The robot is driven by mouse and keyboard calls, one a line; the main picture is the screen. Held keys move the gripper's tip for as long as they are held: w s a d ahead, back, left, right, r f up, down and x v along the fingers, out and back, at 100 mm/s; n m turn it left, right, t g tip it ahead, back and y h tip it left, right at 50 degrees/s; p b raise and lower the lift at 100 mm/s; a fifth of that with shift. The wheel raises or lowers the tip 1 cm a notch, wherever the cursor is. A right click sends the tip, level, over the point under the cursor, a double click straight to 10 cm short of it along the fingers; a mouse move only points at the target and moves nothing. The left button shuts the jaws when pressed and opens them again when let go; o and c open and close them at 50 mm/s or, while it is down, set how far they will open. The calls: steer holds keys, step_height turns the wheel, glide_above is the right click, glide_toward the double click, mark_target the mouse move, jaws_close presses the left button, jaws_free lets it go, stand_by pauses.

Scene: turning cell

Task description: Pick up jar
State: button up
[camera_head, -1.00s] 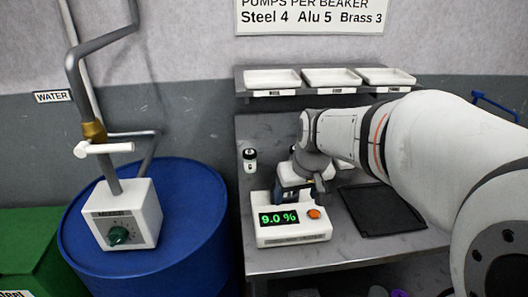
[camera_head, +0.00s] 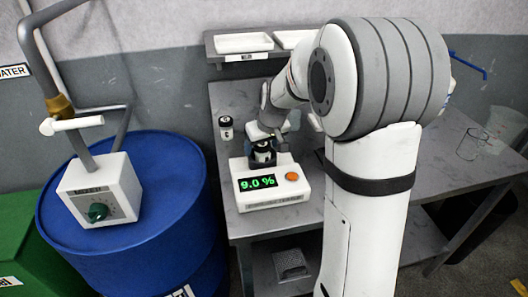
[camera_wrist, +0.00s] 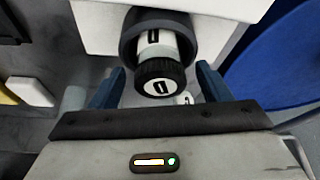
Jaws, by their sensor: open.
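A jar with a black lid and white label (camera_wrist: 158,78) sits in a dark round cup on the white tester (camera_head: 272,200), whose display reads 9.0 %. The same jar shows in the head view (camera_head: 263,153). My gripper (camera_wrist: 159,72) is open, with one blue-grey finger on each side of the jar's lid. I cannot tell whether either finger touches it. In the head view my gripper (camera_head: 264,135) is just behind and above the tester, partly hidden by my arm. A second, similar jar (camera_head: 226,128) stands on the bench behind the tester.
A blue drum (camera_head: 130,225) with a white valve box (camera_head: 100,190) and piping stands to the left. White trays (camera_head: 243,44) sit on the back shelf. A clear beaker (camera_head: 470,145) is at the bench's right. My arm hides the bench's middle.

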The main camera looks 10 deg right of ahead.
steer(key=shift+c, duration=0.2)
steer(key=c, duration=1.1)
